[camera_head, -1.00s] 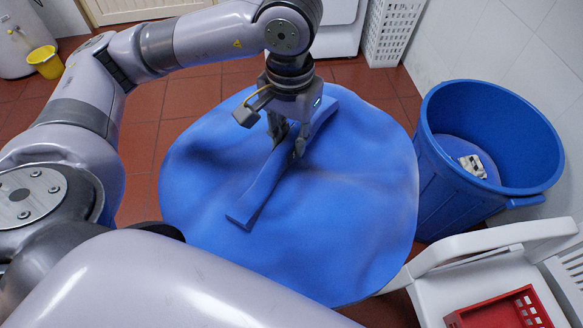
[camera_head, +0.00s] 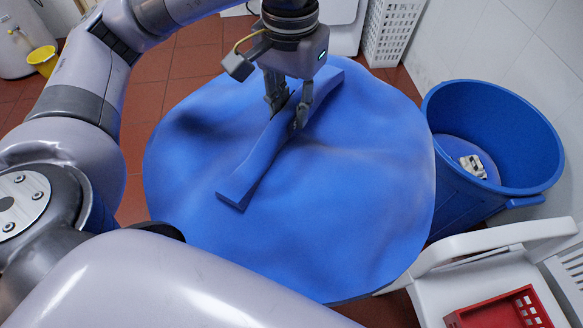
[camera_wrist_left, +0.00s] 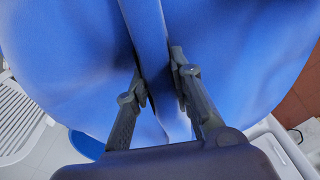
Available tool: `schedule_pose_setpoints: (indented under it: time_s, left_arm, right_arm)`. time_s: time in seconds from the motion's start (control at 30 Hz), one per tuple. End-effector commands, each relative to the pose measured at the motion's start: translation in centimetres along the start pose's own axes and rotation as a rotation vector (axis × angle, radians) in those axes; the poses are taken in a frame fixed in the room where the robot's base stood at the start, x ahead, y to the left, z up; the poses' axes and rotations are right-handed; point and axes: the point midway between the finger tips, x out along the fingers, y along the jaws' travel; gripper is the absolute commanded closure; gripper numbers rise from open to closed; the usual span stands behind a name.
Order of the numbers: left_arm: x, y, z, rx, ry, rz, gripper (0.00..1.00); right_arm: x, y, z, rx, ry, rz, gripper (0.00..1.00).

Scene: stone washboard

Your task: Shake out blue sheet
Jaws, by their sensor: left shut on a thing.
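The blue sheet (camera_head: 370,185) is a wide, rounded, rippled cloth that fills the middle of the head view. A raised, band-like fold (camera_head: 262,160) runs across it diagonally. My left gripper (camera_head: 286,122) comes down from above and is shut on this fold near its upper part. In the left wrist view, the fold passes between the two fingers (camera_wrist_left: 162,85) and the sheet (camera_wrist_left: 60,50) spreads out on both sides. What lies under the sheet is hidden. My right gripper is not in view.
A large blue bin (camera_head: 470,215) with a small pale object inside stands right of the sheet. A white chair-like piece (camera_head: 440,285) with a red basket (camera_head: 505,312) is at lower right. A white laundry basket (camera_head: 394,30) stands behind. A yellow bucket (camera_head: 43,60) is far left.

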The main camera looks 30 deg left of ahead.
Motion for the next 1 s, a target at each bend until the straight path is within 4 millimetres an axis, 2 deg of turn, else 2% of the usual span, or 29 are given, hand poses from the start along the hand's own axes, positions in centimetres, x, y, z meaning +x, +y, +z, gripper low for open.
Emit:
schedule_pose_setpoints:
  time_s: [0.1, 0.2, 0.4, 0.6, 0.8, 0.9, 1.0]
  left_arm:
    - [-1.9, -0.1, -0.1, -0.003, 0.004, 0.0, 1.0]
    - [-1.6, -0.1, 0.0, -0.002, -0.003, 0.0, 1.0]
    - [1.7, -0.1, 0.1, -0.001, -0.007, 0.0, 1.0]
    - [7.2, -0.1, 0.2, -0.002, -0.008, -0.002, 1.0]
    - [11.3, -0.1, 0.1, -0.002, -0.005, -0.001, 1.0]
    - [12.9, -0.1, 0.1, -0.002, -0.003, -0.002, 1.0]
    - [13.2, -0.1, 0.0, -0.001, 0.001, 0.001, 1.0]
  right_arm:
    - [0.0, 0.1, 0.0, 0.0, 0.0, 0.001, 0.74]
    - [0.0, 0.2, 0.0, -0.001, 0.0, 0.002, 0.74]
    - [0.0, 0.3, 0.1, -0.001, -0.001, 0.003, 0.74]
    - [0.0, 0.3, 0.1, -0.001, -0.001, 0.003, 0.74]
    - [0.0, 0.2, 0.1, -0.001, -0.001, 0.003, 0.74]
    - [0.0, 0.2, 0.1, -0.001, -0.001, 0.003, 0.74]
    - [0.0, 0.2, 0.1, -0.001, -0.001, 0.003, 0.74]
